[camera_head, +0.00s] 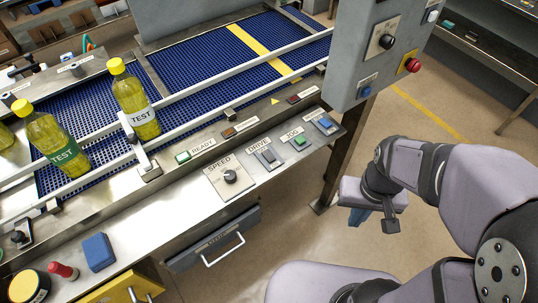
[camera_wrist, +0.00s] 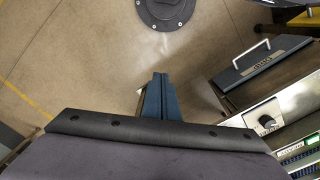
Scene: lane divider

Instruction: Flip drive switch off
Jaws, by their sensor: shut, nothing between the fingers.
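The DRIVE switch (camera_head: 268,156) is a small dark rocker on a light plate on the sloped metal console, between the SPEED knob (camera_head: 230,176) and the green JOG button (camera_head: 299,141). Its rocker position is too small to tell. My gripper (camera_head: 360,218) is in the head view, right of the console and clear of it, over open floor. Its blue fingers (camera_wrist: 157,92) point away from the wrist in the wrist view, shut together with nothing between them. The wrist view shows the SPEED knob (camera_wrist: 268,123) at right, but I cannot make out the DRIVE switch there.
A grey control box (camera_head: 380,50) with a red button overhangs the console's right end. A drawer (camera_head: 215,240) with a handle juts out below the console. Bottles labelled TEST (camera_head: 135,100) stand on the blue conveyor (camera_head: 200,70). The floor (camera_head: 290,220) around my gripper is clear.

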